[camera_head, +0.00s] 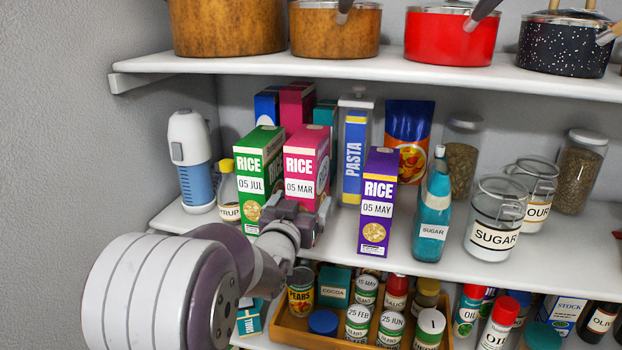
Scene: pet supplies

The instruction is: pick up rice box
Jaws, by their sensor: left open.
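Three rice boxes stand upright on the middle shelf: a green one (259,165) marked 05 JUL, a pink one (306,165) marked 05 MAR and a purple one (377,200) marked 05 MAY. My left gripper (299,208) is open at the lower front of the pink box, and its fingers hide the base of that box and part of the green one. Whether a finger touches the pink box I cannot tell. The purple box stands apart to the right. My right gripper is not clearly seen.
A sugar bottle (432,213) and sugar jar (495,222) stand right of the purple box. A syrup bottle (228,190) is at left. Pots line the upper shelf (350,66); a wooden tray (290,334) holds cans below.

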